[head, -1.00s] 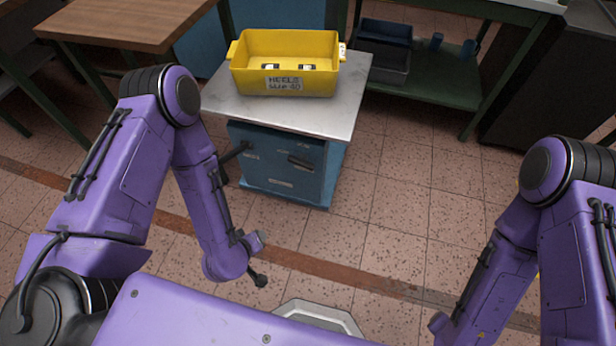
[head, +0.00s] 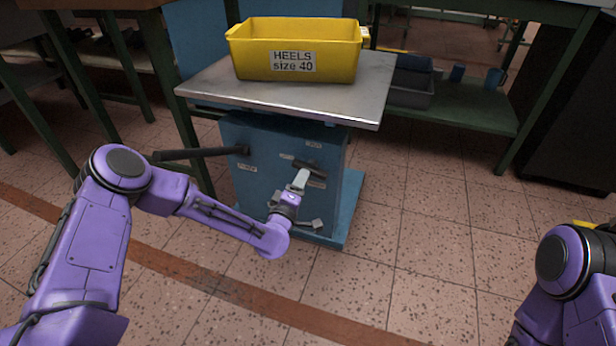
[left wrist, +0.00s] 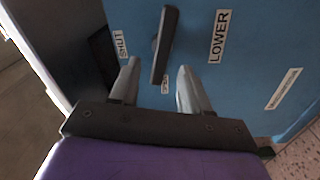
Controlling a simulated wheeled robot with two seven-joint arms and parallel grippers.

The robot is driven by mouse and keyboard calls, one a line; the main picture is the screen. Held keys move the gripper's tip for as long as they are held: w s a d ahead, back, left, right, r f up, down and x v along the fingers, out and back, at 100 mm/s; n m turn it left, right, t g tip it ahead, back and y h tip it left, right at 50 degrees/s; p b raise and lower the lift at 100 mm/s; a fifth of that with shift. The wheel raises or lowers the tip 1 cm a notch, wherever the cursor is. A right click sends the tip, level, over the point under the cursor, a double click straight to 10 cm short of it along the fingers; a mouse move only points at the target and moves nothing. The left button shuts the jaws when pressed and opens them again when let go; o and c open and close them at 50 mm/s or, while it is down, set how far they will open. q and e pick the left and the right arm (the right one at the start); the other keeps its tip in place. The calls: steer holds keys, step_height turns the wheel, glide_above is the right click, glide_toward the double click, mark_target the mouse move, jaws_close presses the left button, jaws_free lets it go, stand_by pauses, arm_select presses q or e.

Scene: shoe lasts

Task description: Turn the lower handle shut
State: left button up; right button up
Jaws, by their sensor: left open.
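The lower handle (head: 312,169) is a dark bar on the front of the blue cabinet (head: 262,190). In the left wrist view the handle (left wrist: 165,38) stands beside a LOWER label (left wrist: 219,37), with a SHUT label (left wrist: 121,44) on its other side. One end of the handle points at a small, partly hidden label. My left gripper (head: 300,180) is at the cabinet front, just below the handle. In the left wrist view this gripper (left wrist: 158,68) is open, with the handle's near end between its fingers. Contact cannot be told. My right gripper is out of view.
A long dark lever (head: 200,153) sticks out left from the cabinet. A grey top (head: 300,97) overhangs the front and carries a yellow HEELS bin (head: 295,48). A green shelf table (head: 465,115) stands behind right. The floor to the right is clear.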

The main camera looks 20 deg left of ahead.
mark_target(310, 170)
arm_select(q)
steer(key=w+b, duration=0.1)
steer(key=w, duration=0.5)
steer(key=shift+w+d+f+b, duration=0.1)
steer(key=shift+w+d+b, duration=0.05)
steer(key=shift+w+b, duration=0.25)
steer(key=shift+s, duration=0.1)
jaws_close()
